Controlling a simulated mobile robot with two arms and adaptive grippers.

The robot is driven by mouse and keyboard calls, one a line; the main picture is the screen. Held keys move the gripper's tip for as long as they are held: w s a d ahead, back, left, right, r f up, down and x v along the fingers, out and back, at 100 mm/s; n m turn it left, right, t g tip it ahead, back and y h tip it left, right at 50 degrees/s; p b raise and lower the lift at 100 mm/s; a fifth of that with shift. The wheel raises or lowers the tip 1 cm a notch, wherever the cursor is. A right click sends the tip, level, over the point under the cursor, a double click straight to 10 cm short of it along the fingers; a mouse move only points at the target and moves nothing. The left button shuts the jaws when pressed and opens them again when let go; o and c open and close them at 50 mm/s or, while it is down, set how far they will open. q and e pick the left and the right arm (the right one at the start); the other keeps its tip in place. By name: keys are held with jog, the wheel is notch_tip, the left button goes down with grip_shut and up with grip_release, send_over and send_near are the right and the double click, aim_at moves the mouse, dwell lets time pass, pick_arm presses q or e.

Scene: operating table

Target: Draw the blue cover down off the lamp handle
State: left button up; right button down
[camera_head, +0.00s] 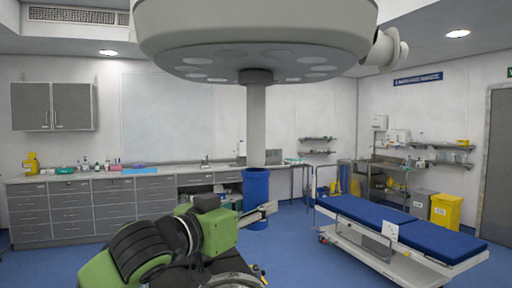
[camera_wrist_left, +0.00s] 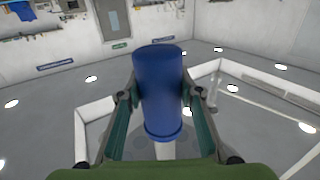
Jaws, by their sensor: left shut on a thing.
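The surgical lamp (camera_head: 255,30) hangs overhead with a long grey handle (camera_head: 256,125) pointing down from its middle. The blue cover (camera_head: 256,186) is a cylinder at the low end of the handle, and the handle runs into its top. Much of the handle above it is bare. My left gripper (camera_head: 263,212) is shut on the cover's lower part. In the left wrist view the cover (camera_wrist_left: 158,85) stands between the two fingers, and a pale bit of handle (camera_wrist_left: 165,150) shows past its rim. How much handle is inside the cover is hidden. My right gripper is not in view.
A blue-padded operating table (camera_head: 400,225) stands to the right, apart from the cover. Grey cabinets with a counter (camera_head: 75,210) line the back left wall. A yellow bin (camera_head: 446,211) stands far right. The floor around the cover looks clear.

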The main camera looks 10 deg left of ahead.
pick_arm(q)
jog(key=shift+f+b, duration=0.8)
jog(key=shift+f, duration=0.6)
